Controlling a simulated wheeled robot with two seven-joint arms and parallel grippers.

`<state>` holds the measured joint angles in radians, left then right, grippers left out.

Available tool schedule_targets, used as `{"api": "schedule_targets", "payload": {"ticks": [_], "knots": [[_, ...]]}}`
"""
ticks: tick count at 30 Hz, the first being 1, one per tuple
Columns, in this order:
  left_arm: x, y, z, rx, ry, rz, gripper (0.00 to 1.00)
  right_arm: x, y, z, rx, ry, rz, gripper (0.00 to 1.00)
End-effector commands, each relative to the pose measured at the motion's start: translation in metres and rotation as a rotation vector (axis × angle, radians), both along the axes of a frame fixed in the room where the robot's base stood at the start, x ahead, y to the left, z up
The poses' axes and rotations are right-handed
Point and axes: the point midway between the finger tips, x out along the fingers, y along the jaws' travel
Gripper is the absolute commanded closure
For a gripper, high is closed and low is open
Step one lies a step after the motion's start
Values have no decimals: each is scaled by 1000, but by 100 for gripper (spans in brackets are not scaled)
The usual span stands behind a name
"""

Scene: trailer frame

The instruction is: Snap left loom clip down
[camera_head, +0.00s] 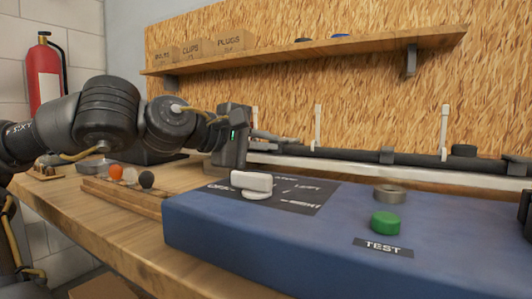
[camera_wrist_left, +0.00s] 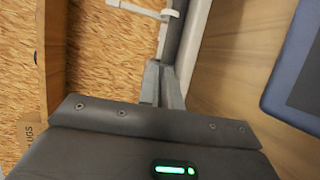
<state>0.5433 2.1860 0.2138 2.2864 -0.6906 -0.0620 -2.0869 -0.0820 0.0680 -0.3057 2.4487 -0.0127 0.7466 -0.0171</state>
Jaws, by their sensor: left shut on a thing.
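The dark loom (camera_head: 345,154) runs along a white rail (camera_head: 350,167) at the back of the bench. In the left wrist view the fingers (camera_wrist_left: 163,88) are close together at the loom (camera_wrist_left: 190,45), shut on what appears to be the left loom clip. The fingers mostly hide that clip. My right gripper is not clearly seen.
A blue test box (camera_head: 300,245) with a white knob (camera_head: 251,184) and green button (camera_head: 385,223) stands in front. A wooden holder (camera_head: 120,193) with coloured balls is left of it. White uprights (camera_head: 318,126) rise behind the loom. A shelf (camera_head: 300,48) hangs above.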

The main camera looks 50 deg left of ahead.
Motion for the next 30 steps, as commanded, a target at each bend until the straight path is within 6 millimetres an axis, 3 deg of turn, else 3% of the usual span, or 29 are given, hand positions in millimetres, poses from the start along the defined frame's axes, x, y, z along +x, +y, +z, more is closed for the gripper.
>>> {"api": "schedule_targets", "payload": {"ticks": [1, 18, 24, 30], "knots": [[0, -1, -7, 2, -6, -2, 100, 0, 0, -2, 0, -14, 0, 70], [-1, -1, -5, 13, -33, -1, 100, 1, 2, 4, -3, -35, -1, 70], [-1, -1, -4, 12, -35, 0, 72, 1, 2, 4, -4, -35, -1, 70], [-2, 0, -4, 13, -37, 0, 72, 1, 2, 4, -4, -35, -1, 70]]}}
